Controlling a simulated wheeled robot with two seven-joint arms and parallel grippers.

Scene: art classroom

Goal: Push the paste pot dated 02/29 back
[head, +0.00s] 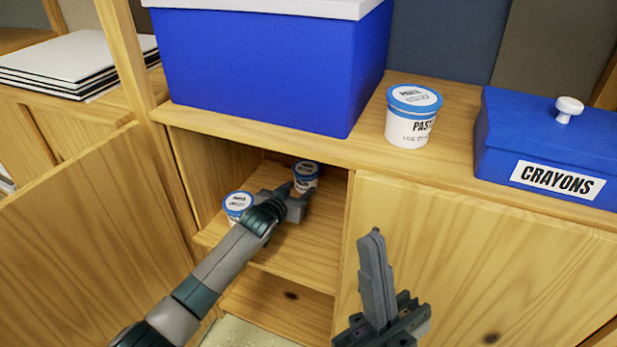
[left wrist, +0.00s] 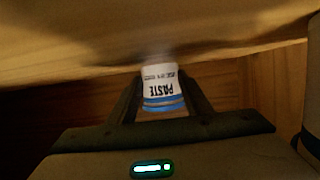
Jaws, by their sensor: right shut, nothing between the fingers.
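One white paste pot with a blue lid (head: 305,175) stands deep in the open cupboard, on its inner shelf. A second such pot (head: 238,205) stands nearer the front left of that shelf. A third pot (head: 411,115) stands on the cabinet top. Their small dates are too blurred to read. My left gripper (head: 293,193) is inside the cupboard at the deeper pot. In the left wrist view this pot (left wrist: 161,90) appears upside down between the spread fingers; whether they press on it is unclear. My right gripper (head: 373,240) is shut and empty before the right-hand door.
A large blue box with a pale lid (head: 260,70) and a blue crayons box (head: 555,145) stand on the cabinet top. An open door (head: 100,245) is at the left, and a closed door (head: 480,260) at the right. A lower shelf (head: 285,295) looks empty.

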